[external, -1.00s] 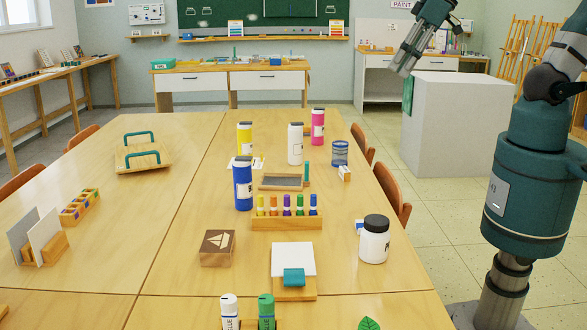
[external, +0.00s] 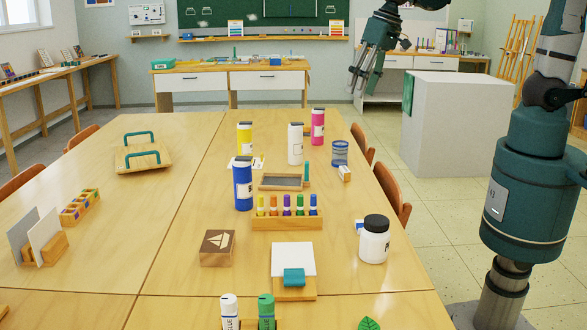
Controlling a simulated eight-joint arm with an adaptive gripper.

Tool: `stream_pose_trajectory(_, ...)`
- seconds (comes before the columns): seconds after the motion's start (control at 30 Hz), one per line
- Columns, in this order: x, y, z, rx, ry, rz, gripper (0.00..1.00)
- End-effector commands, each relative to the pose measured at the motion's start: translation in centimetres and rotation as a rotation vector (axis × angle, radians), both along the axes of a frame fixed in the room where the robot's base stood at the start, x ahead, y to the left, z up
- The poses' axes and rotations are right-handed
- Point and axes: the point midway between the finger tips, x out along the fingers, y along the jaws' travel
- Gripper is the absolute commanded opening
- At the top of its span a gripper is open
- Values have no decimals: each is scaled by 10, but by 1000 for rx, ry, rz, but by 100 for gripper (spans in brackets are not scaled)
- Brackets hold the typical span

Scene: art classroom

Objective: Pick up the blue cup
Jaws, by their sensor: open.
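A blue, open-looking cup-shaped container (external: 340,153) stands on the table's right side, near the back; its details are too small to tell. A taller blue bottle (external: 243,187) with a dark lid and white label stands left of it, nearer the camera. My gripper (external: 362,90) is open and empty, up in the air at the upper right, pointing downward. In the picture it is above and slightly right of the blue cup, clearly apart from it.
Yellow (external: 245,140), white (external: 295,145) and pink (external: 318,127) bottles stand near the cup. A small block (external: 344,174) lies just in front of it. A marker rack (external: 287,222) and a white jar (external: 374,240) are nearer. Chairs (external: 391,192) line the right edge.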

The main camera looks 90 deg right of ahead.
Motion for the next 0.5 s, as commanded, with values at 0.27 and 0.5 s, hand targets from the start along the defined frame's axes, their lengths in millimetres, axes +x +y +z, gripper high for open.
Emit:
stream_pose_trajectory(0.27,19,-32,-35,37,52,-134,51)
stream_pose_trajectory(0.5,31,-59,-68,69,99,-250,51)
